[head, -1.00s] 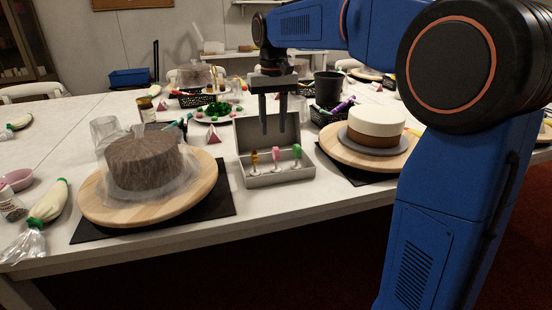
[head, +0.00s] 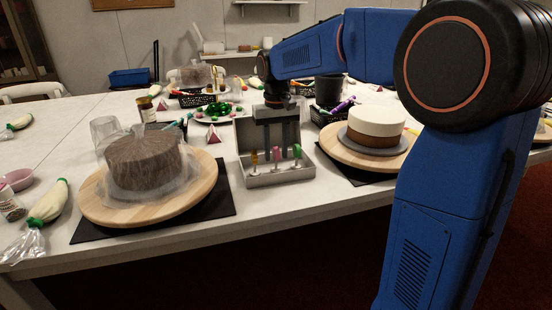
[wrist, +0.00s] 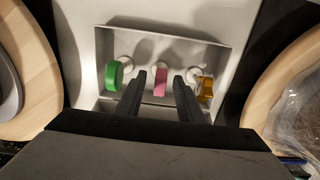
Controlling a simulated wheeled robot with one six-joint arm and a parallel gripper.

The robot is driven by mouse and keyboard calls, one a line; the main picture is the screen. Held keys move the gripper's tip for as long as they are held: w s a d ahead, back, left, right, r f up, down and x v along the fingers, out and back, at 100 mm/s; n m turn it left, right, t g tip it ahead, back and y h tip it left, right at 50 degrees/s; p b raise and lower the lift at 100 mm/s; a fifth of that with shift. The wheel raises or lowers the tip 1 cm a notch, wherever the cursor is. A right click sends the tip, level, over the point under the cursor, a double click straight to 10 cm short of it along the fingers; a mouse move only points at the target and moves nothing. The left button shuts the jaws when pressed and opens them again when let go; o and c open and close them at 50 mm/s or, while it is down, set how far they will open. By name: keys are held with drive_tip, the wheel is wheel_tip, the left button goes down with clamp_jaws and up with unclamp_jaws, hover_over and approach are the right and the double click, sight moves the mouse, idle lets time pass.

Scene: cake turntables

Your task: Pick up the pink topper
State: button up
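The pink topper (head: 276,157) stands upright in the middle of a grey open box (head: 280,180), between a gold topper (head: 254,158) on the left and a green topper (head: 297,154) on the right. In the wrist view the pink topper (wrist: 161,82) shows between my two fingers, with the green topper (wrist: 114,76) to the left and the gold topper (wrist: 205,89) to the right. My gripper (head: 277,155) is lowered over the box, pointing down. In the wrist view my gripper (wrist: 162,78) is open, with a gap on each side of the pink topper.
The box's raised lid (head: 245,135) stands at its back. A brown cake (head: 145,162) under clear film is on a wooden turntable (head: 110,212) at left. A cream-and-brown cake (head: 376,122) is on another turntable (head: 340,150) at right. The table front edge is close to the box.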

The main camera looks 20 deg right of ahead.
clamp_jaws()
